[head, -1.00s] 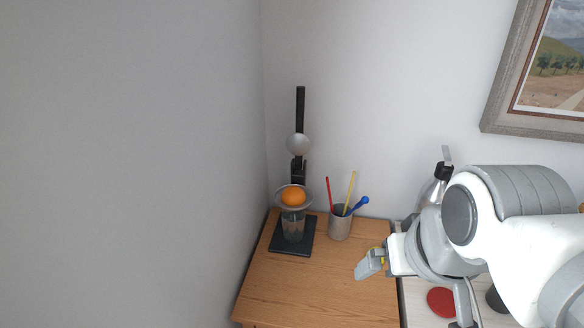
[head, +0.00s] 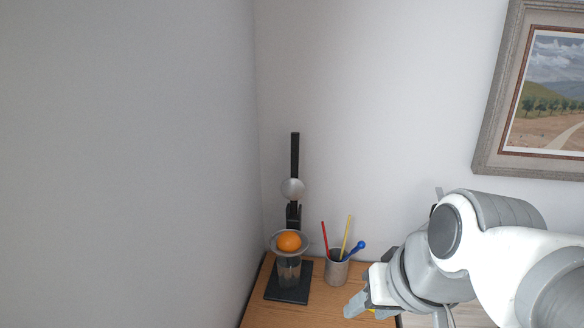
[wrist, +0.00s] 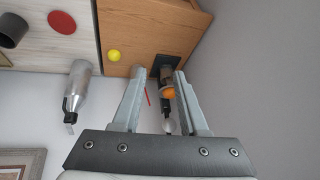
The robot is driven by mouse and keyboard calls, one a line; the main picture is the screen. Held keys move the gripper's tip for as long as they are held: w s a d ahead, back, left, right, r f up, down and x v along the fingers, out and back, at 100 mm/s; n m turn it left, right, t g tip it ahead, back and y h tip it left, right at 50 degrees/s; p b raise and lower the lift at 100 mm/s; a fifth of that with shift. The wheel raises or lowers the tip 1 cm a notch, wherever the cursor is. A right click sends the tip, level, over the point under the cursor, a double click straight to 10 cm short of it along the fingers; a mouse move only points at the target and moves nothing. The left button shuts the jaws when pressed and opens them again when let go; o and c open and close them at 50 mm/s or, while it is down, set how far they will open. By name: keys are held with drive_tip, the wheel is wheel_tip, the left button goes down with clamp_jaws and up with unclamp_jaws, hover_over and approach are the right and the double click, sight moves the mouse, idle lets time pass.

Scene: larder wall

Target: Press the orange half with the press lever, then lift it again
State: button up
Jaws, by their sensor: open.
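The orange half (head: 289,241) sits in the strainer bowl (head: 273,243) of the press, above a clear glass (head: 288,270) on the black base (head: 270,291). The press lever (head: 295,155) stands upright, with its round metal pressing cup (head: 292,189) above the orange and apart from it. My gripper (head: 360,306) is to the right of the press, near the table, and holds nothing. In the wrist view my gripper (wrist: 160,78) has its fingers apart, and the orange half (wrist: 169,94) shows near the right finger.
A grey cup (head: 336,272) with a red, a yellow and a blue stick stands right of the press, between it and my gripper. The wooden table (head: 310,312) is clear in front. A wall rises close on the left. A bottle (wrist: 78,88), a yellow ball (wrist: 114,56) and a red disc (wrist: 62,22) show in the wrist view.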

drive_tip(key=w+a+y, duration=0.1)
drive_tip(key=w+a, duration=0.1)
drive_tip(key=w+a+r+m+y, duration=0.1)
drive_tip(key=w+a+y, duration=0.1)
drive_tip(key=w, duration=0.1)
drive_tip(key=w+a+r+y, duration=0.1)
drive_tip(key=w+a, duration=0.1)
drive_tip(key=shift+w+a+r, duration=0.2)
drive_tip(key=shift+a+r, duration=0.05)
clamp_jaws()
drive_tip(key=w+a+r+m+t+y, duration=0.1)
drive_tip(key=w+r+m+t+y, duration=0.15)
drive_tip(key=w, duration=0.85)
drive_tip(key=w+r+m+t+y, duration=0.2)
drive_tip(key=w+m, duration=0.2)
drive_tip(key=w, duration=0.6)
drive_tip(key=w+d+f+m+t+h, duration=0.2)
drive_tip(key=w+d+m+t, duration=0.35)
drive_tip(key=w, duration=0.65)
drive_tip(key=shift+n, duration=0.3)
drive_tip(key=p+x, duration=0.3)
drive_tip(key=x, duration=0.6)
drive_tip(key=shift+w, duration=0.1)
